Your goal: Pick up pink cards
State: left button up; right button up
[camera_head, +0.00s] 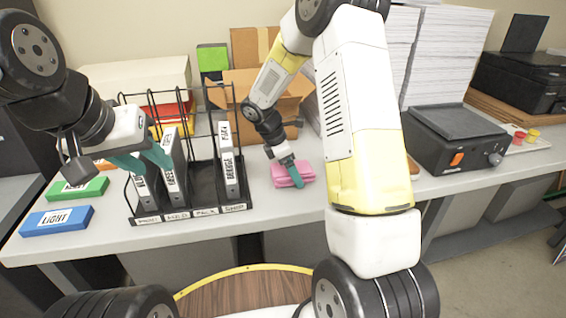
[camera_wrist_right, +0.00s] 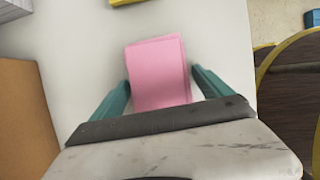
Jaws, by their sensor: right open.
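The pink cards (camera_head: 292,172) lie as a small stack on the grey table, right of the wire rack. In the right wrist view the pink cards (camera_wrist_right: 158,72) sit between the two teal fingers of my right gripper (camera_wrist_right: 158,92). The fingers are open, one on each side of the stack, with a visible gap at least on the left. In the head view my right gripper (camera_head: 292,172) reaches down at the cards. My left gripper (camera_head: 145,160) is at the rack's left side, its teal fingers beside the upright binders; whether it grips one is unclear.
The black wire rack (camera_head: 205,205) holds several labelled binders. A blue box (camera_head: 57,221) and a green box (camera_head: 78,188) lie left of it. An open cardboard box (camera_head: 235,95) stands behind. A black laminator (camera_head: 455,140) and paper stacks (camera_head: 440,50) are on the right.

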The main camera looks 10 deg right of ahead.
jog(key=shift+r, duration=0.1)
jog(key=c, duration=1.7)
jog(key=shift+c, duration=0.2)
